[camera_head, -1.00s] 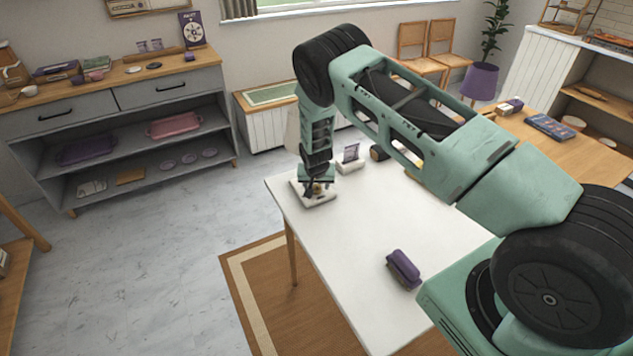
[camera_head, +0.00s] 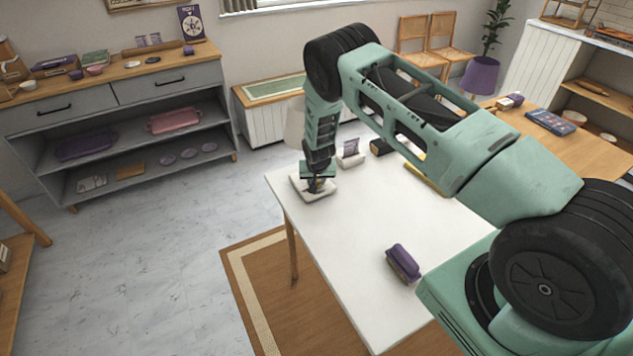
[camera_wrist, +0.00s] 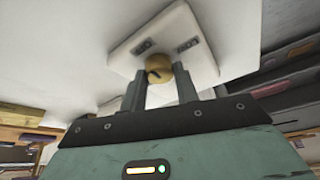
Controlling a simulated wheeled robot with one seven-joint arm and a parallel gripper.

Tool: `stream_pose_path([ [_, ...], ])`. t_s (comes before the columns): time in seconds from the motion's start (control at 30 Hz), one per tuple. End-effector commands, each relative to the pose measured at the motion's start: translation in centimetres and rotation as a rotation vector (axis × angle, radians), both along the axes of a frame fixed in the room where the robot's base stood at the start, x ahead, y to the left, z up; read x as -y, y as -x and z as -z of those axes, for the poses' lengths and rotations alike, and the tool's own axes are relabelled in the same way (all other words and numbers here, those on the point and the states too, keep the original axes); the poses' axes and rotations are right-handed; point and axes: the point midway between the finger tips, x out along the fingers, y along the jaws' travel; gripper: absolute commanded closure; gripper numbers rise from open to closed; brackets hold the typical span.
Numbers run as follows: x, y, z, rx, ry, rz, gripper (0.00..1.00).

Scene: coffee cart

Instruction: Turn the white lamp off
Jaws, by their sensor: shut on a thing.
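The white lamp's square base (camera_head: 326,194) stands at the far left corner of the white table; its pale shade (camera_head: 294,122) shows partly behind my arm. In the wrist view the base (camera_wrist: 205,66) carries a round brass knob (camera_wrist: 159,72) with a dark line across it and two small dark labels beside it. My gripper (camera_head: 317,186) is down at the base, and in the wrist view its two fingers (camera_wrist: 160,82) are shut on the knob. I cannot tell whether the lamp is lit.
A purple and grey object (camera_head: 403,262) lies on the white table (camera_head: 350,290). A small white holder with a card (camera_head: 350,154) and a dark round object (camera_head: 379,147) stand just right of the lamp. The table's middle is clear.

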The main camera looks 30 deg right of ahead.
Motion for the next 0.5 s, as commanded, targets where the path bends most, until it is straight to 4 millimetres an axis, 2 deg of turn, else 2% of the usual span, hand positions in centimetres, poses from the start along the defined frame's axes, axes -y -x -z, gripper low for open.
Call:
stream_pose_path([
  [0.33,0.06,0.03,-0.01,0.000,0.002,-0.043,0.92],
  [0.37,0.06,0.03,-0.01,0.000,0.002,-0.043,0.64],
  [0.4,0.06,0.03,-0.01,0.000,0.002,-0.043,0.53],
  [0.43,0.05,0.03,-0.01,0.000,0.002,-0.043,0.48],
  [0.5,0.05,0.03,-0.01,0.001,0.001,-0.042,0.48],
])
